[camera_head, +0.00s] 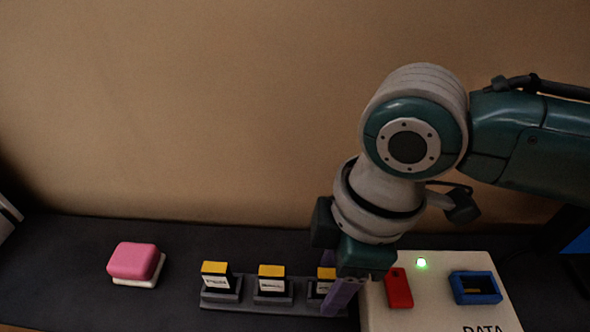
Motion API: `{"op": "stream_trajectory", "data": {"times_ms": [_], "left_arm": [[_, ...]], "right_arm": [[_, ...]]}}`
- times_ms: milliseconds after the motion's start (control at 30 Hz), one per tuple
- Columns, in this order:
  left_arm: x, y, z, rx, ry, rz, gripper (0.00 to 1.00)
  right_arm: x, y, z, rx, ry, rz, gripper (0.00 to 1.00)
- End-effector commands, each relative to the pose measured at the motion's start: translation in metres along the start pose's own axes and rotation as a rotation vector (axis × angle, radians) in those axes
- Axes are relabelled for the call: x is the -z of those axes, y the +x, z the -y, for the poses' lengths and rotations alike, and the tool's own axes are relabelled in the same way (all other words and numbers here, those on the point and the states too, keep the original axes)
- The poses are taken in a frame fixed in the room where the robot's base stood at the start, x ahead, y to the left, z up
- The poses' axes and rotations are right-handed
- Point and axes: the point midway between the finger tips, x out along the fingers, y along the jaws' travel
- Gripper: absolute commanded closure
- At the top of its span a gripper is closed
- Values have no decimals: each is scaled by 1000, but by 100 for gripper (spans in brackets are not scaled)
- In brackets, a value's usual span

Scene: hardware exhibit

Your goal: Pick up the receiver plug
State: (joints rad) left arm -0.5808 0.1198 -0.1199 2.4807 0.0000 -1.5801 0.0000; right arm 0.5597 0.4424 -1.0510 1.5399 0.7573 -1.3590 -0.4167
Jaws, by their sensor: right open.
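Several similar black plugs with yellow tops and white labels stand in a dark rack (220,306): a left plug (215,275), a middle plug (271,279) and a right plug (325,280). The labels are too small to read, so I cannot tell which one is the receiver plug. My right gripper (338,295) is open, with its purple fingers pointing down at the right plug. The gripper hides part of that plug and the rack's right end. I cannot tell whether the fingers touch it. My left gripper is not in view.
A white box marked DATA (435,290) stands right of the rack, with a red part (398,288), a green light (421,262) and a blue socket frame (475,288). A pink block (132,260) sits on a white base at left. The wall is close behind.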

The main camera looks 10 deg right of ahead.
Motion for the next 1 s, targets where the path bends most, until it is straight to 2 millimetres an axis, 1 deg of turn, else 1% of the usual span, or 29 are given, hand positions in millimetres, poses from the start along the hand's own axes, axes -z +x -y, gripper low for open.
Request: {"op": "stream_trajectory", "data": {"times_ms": [33, 67, 500, 1000], "left_arm": [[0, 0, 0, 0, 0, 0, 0], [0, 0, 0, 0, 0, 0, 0], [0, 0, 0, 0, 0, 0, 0], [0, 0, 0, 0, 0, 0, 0]], "right_arm": [[0, 0, 0, 0, 0, 0, 46], [0, 0, 0, 0, 0, 0, 50], [0, -1, 0, 0, 1, -1, 99], [0, -1, 0, 0, 1, -1, 100]]}}
